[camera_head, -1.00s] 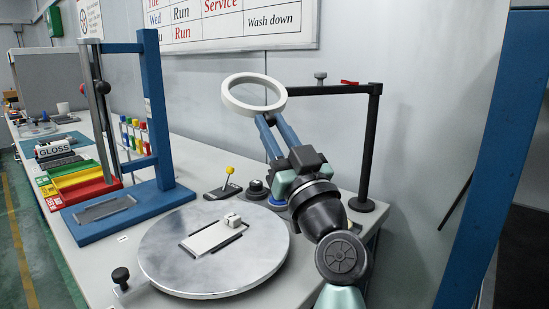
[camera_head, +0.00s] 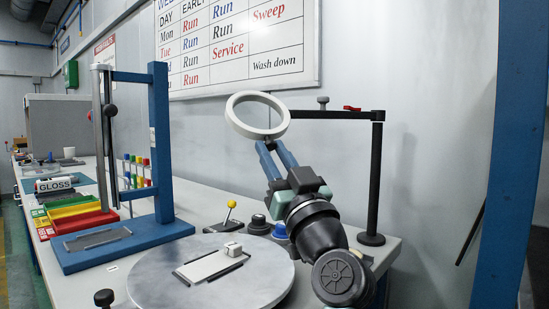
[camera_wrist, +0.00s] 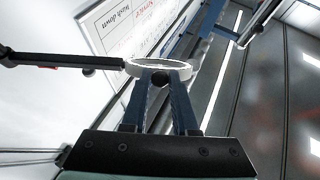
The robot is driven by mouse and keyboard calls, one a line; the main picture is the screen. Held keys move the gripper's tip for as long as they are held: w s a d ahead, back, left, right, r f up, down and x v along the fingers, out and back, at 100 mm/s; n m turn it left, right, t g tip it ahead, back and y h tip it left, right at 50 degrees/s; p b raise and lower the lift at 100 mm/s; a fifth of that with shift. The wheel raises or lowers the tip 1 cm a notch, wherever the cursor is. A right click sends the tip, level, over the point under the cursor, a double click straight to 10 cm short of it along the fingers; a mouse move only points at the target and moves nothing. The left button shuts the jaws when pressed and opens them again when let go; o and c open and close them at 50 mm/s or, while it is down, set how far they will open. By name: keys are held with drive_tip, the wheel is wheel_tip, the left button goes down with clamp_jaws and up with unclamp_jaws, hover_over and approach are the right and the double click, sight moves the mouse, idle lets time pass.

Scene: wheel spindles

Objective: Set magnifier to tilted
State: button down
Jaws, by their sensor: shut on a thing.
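The magnifier (camera_head: 236,122) is a white ring at the end of a black horizontal arm, carried by a black post (camera_head: 376,180) on the right of the bench. In the head view the ring stands tilted, its open face turned toward the camera. My gripper (camera_head: 266,146) reaches up from below with its blue fingers at the ring's lower rim. In the wrist view the ring (camera_wrist: 180,65) lies across the tips of my gripper (camera_wrist: 158,78), which is shut on its rim. The fingers hide part of the rim.
A round grey turntable (camera_head: 160,278) with a white plate stands in front. A blue frame (camera_head: 161,140) and coloured trays (camera_head: 75,222) are at left. A yellow-knobbed lever (camera_head: 231,205) and dark knobs stand near my arm. A blue column (camera_head: 510,150) rises at right.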

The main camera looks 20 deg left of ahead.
drive_tip(key=shift+w+a+f, duration=0.15)
drive_tip(key=shift+a+f, duration=0.05)
drive_tip(key=shift+f, duration=0.35)
drive_tip(key=c, duration=0.8)
unclamp_jaws()
drive_tip(key=shift+w, duration=0.1)
drive_tip(key=shift+o, duration=0.6)
drive_tip(key=shift+r, duration=0.1)
drive_tip(key=v, duration=1.3)
drive_tip(key=shift+r, duration=0.25)
drive_tip(key=shift+d, duration=0.15)
